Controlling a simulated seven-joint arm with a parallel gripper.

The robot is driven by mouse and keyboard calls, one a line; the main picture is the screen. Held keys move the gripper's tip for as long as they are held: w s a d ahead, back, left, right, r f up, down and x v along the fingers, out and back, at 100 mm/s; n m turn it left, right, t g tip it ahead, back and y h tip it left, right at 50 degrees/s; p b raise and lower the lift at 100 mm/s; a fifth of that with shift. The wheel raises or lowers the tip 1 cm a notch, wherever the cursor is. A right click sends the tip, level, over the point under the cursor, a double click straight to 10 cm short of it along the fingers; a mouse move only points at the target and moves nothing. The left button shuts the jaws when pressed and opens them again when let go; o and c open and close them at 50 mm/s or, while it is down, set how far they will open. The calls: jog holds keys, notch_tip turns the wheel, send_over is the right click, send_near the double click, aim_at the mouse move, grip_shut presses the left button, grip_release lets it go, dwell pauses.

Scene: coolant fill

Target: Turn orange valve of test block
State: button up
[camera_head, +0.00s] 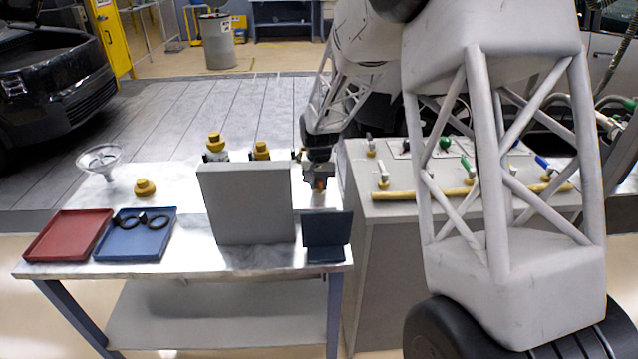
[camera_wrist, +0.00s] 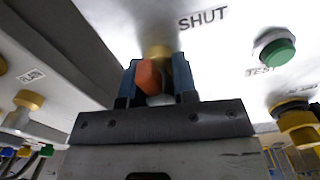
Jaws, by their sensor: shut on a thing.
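The orange valve (camera_wrist: 149,77) is in the wrist view, with a brass-coloured base against a pale surface marked "SHUT". My gripper (camera_wrist: 156,85) has its two blue fingers on either side of the orange handle and is shut on it. In the head view my gripper (camera_head: 319,185) points down at the right end of the table, with a small patch of orange between its fingers. The pale surface carries a green button (camera_wrist: 278,52) beside the word "TEST". The handle's full outline is partly hidden by the fingers.
A grey upright panel (camera_head: 245,205) and a dark small stand (camera_head: 327,232) are close to my gripper. A red tray (camera_head: 68,235), a blue tray (camera_head: 130,243) and a funnel (camera_head: 100,157) are at left. A bench with a yellow pipe (camera_head: 410,195) stands at right.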

jog(key=n, duration=0.8)
jog(key=shift+n, duration=0.4)
jog(key=n, duration=0.3)
jog(key=shift+n, duration=2.5)
jog(key=o, duration=0.9)
